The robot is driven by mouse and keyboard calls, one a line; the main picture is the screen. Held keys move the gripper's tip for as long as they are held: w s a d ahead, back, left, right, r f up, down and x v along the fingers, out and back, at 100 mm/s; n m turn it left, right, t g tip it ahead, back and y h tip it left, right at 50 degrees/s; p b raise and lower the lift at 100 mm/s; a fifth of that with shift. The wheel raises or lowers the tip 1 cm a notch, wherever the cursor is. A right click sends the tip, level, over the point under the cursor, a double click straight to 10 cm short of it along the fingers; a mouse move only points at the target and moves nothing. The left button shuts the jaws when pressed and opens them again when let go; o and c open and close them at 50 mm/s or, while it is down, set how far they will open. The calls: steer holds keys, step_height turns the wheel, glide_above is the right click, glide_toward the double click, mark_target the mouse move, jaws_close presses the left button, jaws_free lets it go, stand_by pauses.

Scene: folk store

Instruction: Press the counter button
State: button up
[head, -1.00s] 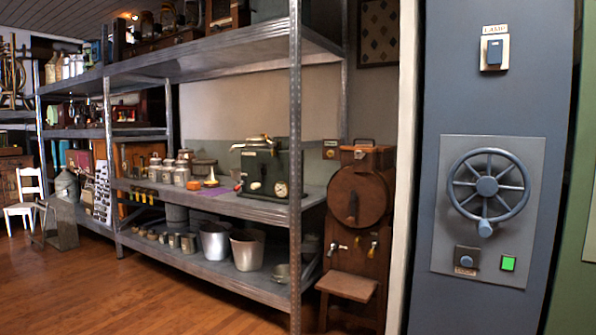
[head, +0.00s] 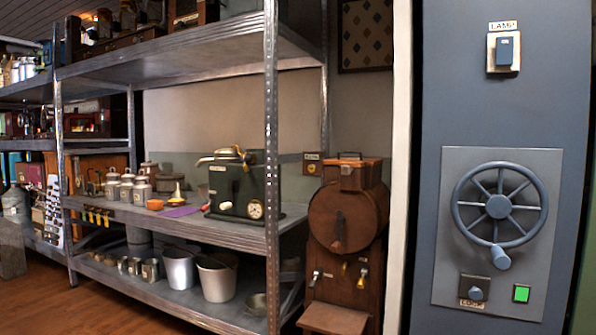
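No control in the head view carries a label I can read as "counter". A small brass-coloured plate with a dark button (head: 312,164) is on the wall beside the wooden cabinet; its label is too small to read. A switch labelled LAMP (head: 506,49) is higher up on the same blue-grey column. My gripper is not in view.
A metal shelf (head: 170,212) fills the left and middle, holding a dark green machine (head: 238,186) and pots. A wooden cabinet with a round drum (head: 340,217) stands right of it. A spoked handwheel (head: 499,206) protrudes from the panel. Wooden floor (head: 45,292) shows at lower left.

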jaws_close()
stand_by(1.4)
